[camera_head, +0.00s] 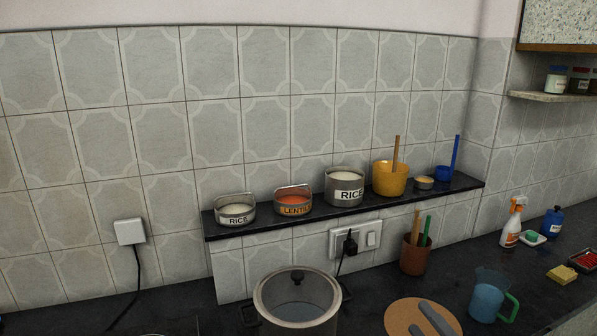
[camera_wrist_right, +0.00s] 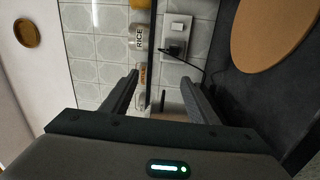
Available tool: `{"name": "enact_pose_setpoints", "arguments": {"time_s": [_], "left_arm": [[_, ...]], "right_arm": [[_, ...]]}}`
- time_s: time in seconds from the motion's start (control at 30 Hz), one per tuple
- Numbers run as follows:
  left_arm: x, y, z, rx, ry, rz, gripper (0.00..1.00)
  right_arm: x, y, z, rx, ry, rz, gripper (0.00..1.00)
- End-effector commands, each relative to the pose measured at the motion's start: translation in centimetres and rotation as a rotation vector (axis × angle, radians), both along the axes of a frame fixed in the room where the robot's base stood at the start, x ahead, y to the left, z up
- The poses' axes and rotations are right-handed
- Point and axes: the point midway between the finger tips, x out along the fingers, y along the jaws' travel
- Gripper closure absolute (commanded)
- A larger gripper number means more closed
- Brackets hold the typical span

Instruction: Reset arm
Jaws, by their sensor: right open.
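My right gripper (camera_head: 427,321) shows at the bottom edge of the head view as two grey fingertips in front of a round tan board (camera_head: 397,308). In the right wrist view the gripper (camera_wrist_right: 160,92) has its two dark fingers spread apart, with nothing between them but the background. My left gripper is in neither view. No steel tumbler can be made out for certain.
A dark wall shelf (camera_head: 300,218) holds labelled tins, including a rice tin (camera_head: 236,215), and a yellow pot (camera_head: 390,180). Below are a lidded pot (camera_head: 297,310), a brown utensil holder (camera_head: 414,258), a blue jug (camera_head: 486,298) and a spray bottle (camera_head: 512,225).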

Motion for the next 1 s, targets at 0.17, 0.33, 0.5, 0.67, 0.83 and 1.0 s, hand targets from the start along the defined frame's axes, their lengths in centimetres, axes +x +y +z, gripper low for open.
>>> {"name": "enact_pose_setpoints", "arguments": {"time_s": [0.17,0.33,0.5,0.67,0.83,1.0], "left_arm": [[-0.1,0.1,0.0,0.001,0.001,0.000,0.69],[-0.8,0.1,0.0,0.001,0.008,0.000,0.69],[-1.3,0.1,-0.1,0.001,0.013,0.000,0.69],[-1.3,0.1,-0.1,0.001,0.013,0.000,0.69],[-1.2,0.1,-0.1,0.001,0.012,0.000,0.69],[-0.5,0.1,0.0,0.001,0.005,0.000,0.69]], "right_arm": [[-0.9,-0.1,1.7,0.073,-0.059,-0.026,0.46],[-2.2,-1.0,3.7,0.189,-0.129,-0.078,0.46],[-4.3,-3.0,5.3,0.362,-0.189,-0.177,0.46],[-7.1,-6.5,4.7,0.598,-0.188,-0.351,0.46],[-10.3,-9.5,0.3,0.832,-0.063,-0.568,0.46],[-14.5,-9.8,-7.0,1.012,0.194,-0.780,0.46]]}}
